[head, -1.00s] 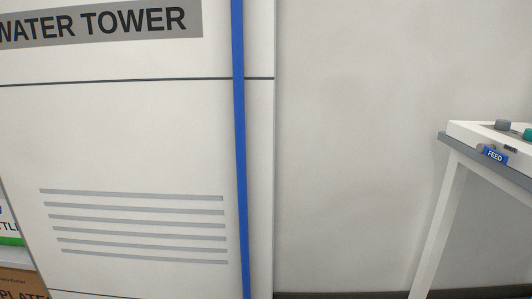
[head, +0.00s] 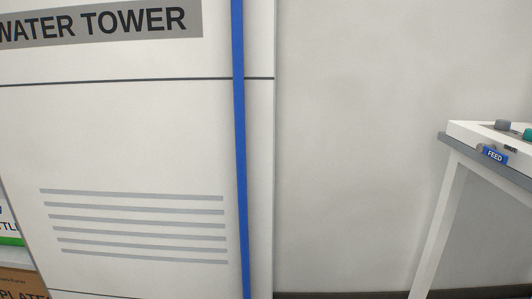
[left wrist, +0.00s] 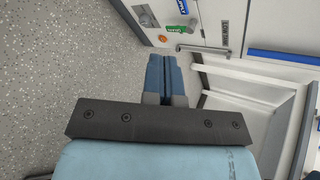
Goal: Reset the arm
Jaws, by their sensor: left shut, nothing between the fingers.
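My left gripper (left wrist: 166,78) shows in the left wrist view. Its two blue fingers are together and empty, pointing toward the top of the picture. Speckled floor lies to the left of it, and white furniture or panels are to the right. No arm or gripper of mine shows in the head view. My right gripper is in neither view.
The head view shows a white cabinet labelled WATER TOWER (head: 140,130) with a blue vertical strip. A white table (head: 450,190) with a FEED-labelled device (head: 480,135) stands right. Boxes sit at far left. The left wrist view shows a handle (left wrist: 203,50) beyond the fingers.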

